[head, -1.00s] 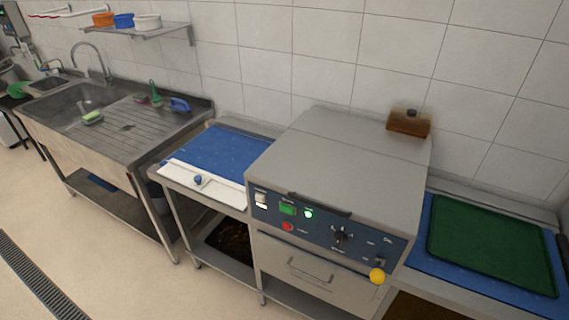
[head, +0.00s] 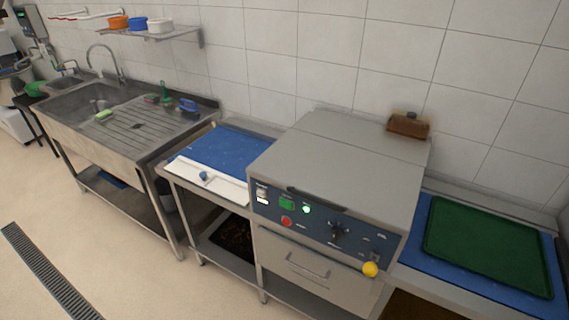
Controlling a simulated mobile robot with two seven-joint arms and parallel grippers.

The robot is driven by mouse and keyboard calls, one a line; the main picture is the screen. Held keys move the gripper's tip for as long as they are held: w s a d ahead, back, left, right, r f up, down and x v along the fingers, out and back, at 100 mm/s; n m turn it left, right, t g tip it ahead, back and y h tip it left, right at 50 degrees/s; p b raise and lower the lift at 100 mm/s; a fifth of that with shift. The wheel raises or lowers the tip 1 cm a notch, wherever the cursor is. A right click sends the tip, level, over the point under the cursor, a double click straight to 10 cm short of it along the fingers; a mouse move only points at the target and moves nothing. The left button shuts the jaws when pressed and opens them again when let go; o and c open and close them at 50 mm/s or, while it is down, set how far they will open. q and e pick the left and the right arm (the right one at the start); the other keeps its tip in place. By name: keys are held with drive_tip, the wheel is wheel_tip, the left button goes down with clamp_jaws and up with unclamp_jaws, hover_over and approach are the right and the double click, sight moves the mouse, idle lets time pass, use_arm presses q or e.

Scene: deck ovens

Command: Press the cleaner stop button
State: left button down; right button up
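The cleaner is a grey box-shaped machine (head: 340,165) with a dark blue sloped control panel on its front. A red round button (head: 286,222) sits on the panel's left part, below a green button (head: 286,203). A lit green-white lamp (head: 307,209) is to the right of the green button. A black knob (head: 336,230) is further right, and a white switch (head: 262,194) is at the left end. The labels are too small to read. Neither of my grippers is in view.
A yellow ball-shaped knob (head: 370,269) sticks out at the machine's lower right front. A blue-topped table (head: 225,152) stands left, then a steel sink (head: 90,102). A green tray (head: 488,245) lies on the right table. Floor is clear at the front left, with a drain grate (head: 45,270).

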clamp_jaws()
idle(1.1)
